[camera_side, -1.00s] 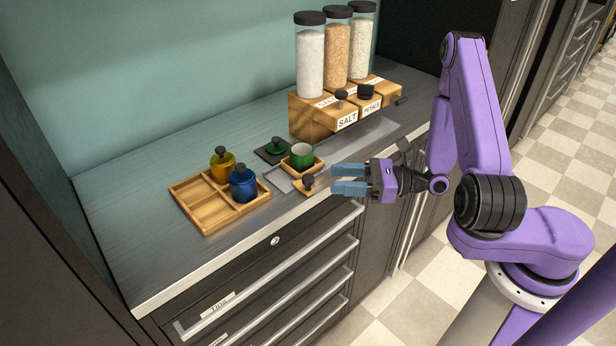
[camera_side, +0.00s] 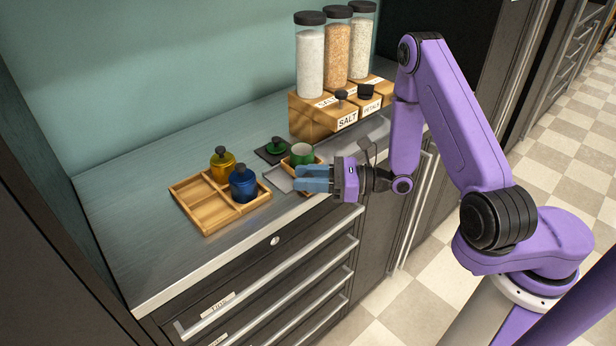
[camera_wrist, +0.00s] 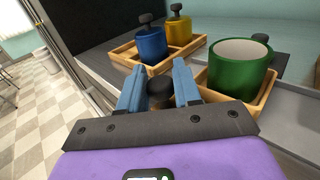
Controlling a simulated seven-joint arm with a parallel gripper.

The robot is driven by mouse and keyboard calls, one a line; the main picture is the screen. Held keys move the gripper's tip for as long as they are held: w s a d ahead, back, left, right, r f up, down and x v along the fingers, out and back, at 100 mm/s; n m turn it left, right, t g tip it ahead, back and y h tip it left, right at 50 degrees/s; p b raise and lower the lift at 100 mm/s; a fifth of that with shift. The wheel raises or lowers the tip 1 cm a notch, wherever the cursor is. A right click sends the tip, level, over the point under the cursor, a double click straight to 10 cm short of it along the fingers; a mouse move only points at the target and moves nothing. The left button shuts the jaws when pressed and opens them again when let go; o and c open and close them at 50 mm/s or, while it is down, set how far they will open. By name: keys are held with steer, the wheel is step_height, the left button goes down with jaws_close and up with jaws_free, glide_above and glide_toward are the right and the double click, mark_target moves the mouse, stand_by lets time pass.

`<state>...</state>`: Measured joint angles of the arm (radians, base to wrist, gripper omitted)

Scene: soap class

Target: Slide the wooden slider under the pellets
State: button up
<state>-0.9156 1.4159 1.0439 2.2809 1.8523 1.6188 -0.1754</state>
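The wooden slider (camera_side: 319,160) is a small square wooden holder with a dark knob at its front. It sits near the counter's front edge and carries a green cup (camera_side: 302,152). In the wrist view its wooden rim (camera_wrist: 266,92) surrounds the cup's base. My gripper (camera_side: 300,180) is at the slider's front. In the wrist view the fingers stand apart on either side of the dark knob (camera_wrist: 160,90); a firm grip is not visible. In the side view the gripper hides the knob. Three clear dispensers stand behind; the rightmost (camera_side: 361,50) holds pale grains, its label unreadable.
A metal track (camera_side: 280,180) runs below the slider toward the wooden dispenser base (camera_side: 312,118). A divided wooden tray (camera_side: 207,212) left holds a yellow jar (camera_side: 222,168) and a blue jar (camera_side: 243,186). A green lid (camera_side: 276,145) lies on a dark pad behind the slider.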

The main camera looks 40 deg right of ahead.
jaws_close()
steer(key=shift+r, duration=0.1)
steer(key=shift+d, duration=0.25)
steer(key=d, duration=3)
steer(key=shift+d+r, duration=0.1)
steer(key=shift+d, duration=0.1)
steer(key=o, duration=0.7)
jaws_free()
steer(key=shift+o, duration=0.2)
steer(key=shift+a, duration=0.1)
